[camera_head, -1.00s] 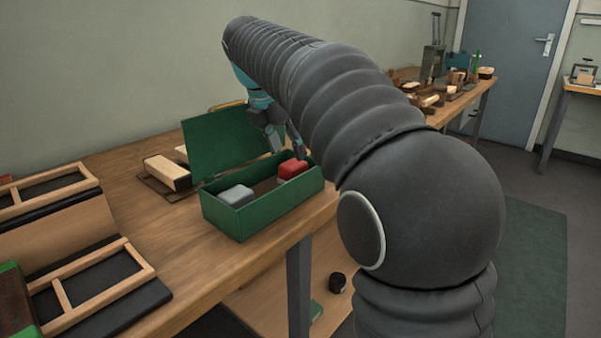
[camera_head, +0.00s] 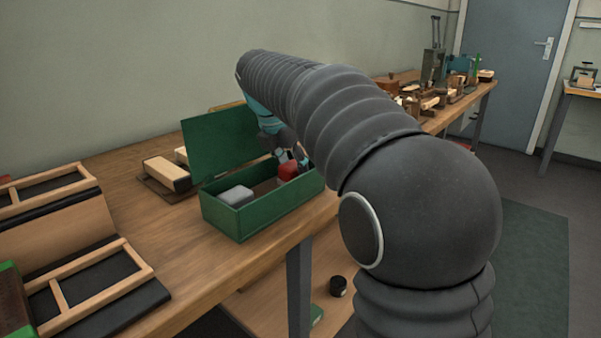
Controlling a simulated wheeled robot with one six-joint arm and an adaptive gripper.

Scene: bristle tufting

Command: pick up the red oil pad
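The red oil pad (camera_head: 288,172) sits in the right part of an open green box (camera_head: 265,215) on the wooden bench. A grey pad (camera_head: 236,196) lies in the left part of the same box. My gripper (camera_head: 292,160) is down at the red pad, with its fingers around or just above the pad's top. Part of the pad is hidden by the fingers. The fingers look apart, but they are small and partly covered by my arm, so I cannot tell whether they touch the pad.
The raised green lid (camera_head: 215,145) stands behind the box, close to my gripper. Wooden brush blocks (camera_head: 167,173) lie left of the box. Wooden frames (camera_head: 95,290) fill the bench's left end. A black jar (camera_head: 338,286) stands on the lower shelf.

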